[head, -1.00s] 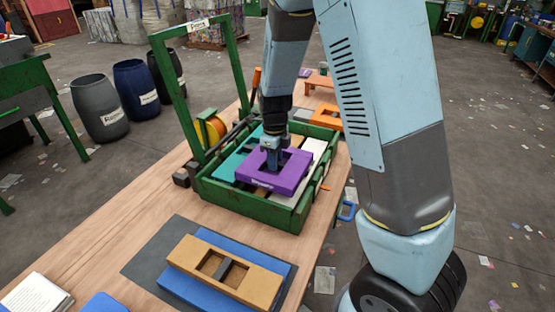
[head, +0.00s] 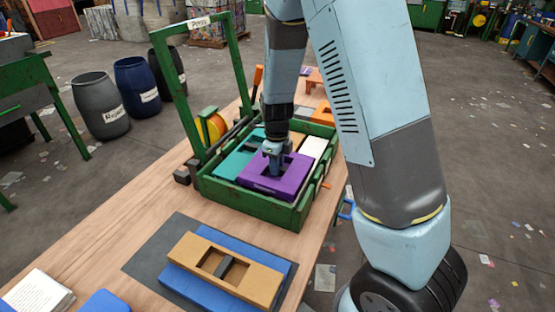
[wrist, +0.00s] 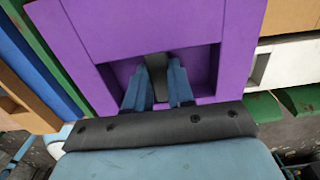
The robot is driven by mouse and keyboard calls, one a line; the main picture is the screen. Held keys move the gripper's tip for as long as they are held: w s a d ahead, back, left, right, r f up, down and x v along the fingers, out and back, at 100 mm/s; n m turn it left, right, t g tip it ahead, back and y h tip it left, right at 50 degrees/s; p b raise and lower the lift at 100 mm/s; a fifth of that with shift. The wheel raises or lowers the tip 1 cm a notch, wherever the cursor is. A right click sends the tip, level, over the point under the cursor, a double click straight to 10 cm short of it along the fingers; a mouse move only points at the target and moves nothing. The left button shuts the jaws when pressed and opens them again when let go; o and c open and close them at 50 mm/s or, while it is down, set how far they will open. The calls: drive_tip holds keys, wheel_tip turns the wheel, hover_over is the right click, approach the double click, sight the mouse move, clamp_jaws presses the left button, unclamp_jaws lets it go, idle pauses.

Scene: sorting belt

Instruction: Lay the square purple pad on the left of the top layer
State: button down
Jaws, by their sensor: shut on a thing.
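The square purple pad (head: 289,183) is over the near part of the green tray (head: 250,204), right of its middle. It has a rectangular recess crossed by a dark bar. My gripper (head: 272,171) points down into the recess and is shut on that bar. In the wrist view the two blue fingers (wrist: 158,88) stand in the recess, with the purple pad (wrist: 110,30) around them. A teal pad (head: 236,162) lies at the left in the tray and a white pad (head: 314,149) at the right. I cannot tell whether the purple pad touches the layer under it.
A green press frame (head: 163,85) stands at the tray's left side. In front, a tan pad (head: 190,251) lies on a blue pad (head: 284,271) on a dark mat (head: 142,264). Orange pieces (head: 322,115) lie behind the tray. Bare table shows at left.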

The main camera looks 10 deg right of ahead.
drive_tip(key=shift+f, duration=0.45)
drive_tip(key=shift+f, duration=0.15)
drive_tip(key=shift+f, duration=0.55)
drive_tip(key=c, duration=0.9)
unclamp_jaws()
wheel_tip(320, 180, up, 14)
drive_tip(key=shift+f, duration=0.15)
